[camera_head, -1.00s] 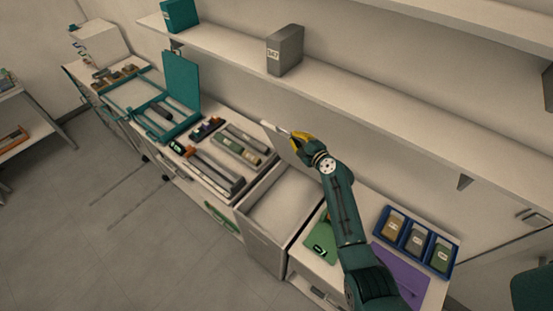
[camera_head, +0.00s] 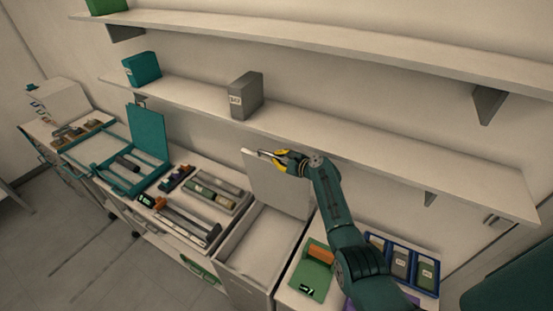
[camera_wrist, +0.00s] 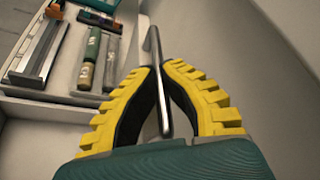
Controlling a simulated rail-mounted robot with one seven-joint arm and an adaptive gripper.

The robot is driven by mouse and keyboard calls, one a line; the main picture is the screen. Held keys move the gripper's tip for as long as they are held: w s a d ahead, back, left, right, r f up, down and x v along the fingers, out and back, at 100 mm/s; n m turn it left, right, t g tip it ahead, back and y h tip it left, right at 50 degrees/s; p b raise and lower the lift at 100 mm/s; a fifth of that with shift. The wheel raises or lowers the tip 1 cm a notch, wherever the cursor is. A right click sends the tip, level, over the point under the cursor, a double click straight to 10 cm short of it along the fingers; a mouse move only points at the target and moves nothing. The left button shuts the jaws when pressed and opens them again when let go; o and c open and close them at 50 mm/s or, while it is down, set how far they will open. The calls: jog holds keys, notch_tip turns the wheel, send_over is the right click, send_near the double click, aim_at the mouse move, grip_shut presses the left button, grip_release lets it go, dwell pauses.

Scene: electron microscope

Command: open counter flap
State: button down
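The counter flap (camera_head: 280,187) is a pale panel standing raised, close to upright, at the back of an open box-like gap (camera_head: 262,240) in the counter. A thin metal handle (camera_head: 257,154) is at its top edge. My gripper (camera_head: 275,155) is at that top edge in the head view. In the wrist view, the yellow, black-padded fingers of my gripper (camera_wrist: 160,72) close on the metal handle (camera_wrist: 155,45) from both sides. Part of the handle is hidden between the pads.
Left of the gap are trays with tubes (camera_head: 212,190) and a teal frame with a raised lid (camera_head: 148,140). A shelf with a grey box (camera_head: 245,97) runs above the flap. Right of the gap are a green mat (camera_head: 312,275) and a blue tray (camera_head: 437,288).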

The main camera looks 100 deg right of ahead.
jog(key=shift+w+a+f, duration=0.15)
jog(key=shift+a+f, duration=0.05)
jog(key=shift+f, duration=0.4)
jog(key=c, duration=1.2)
grip_release()
jog(key=shift+o, duration=0.4)
jog(key=shift+d+r, duration=0.1)
jog(key=shift+r, duration=0.2)
jog(key=v, duration=1.2)
jog(key=shift+c, duration=0.2)
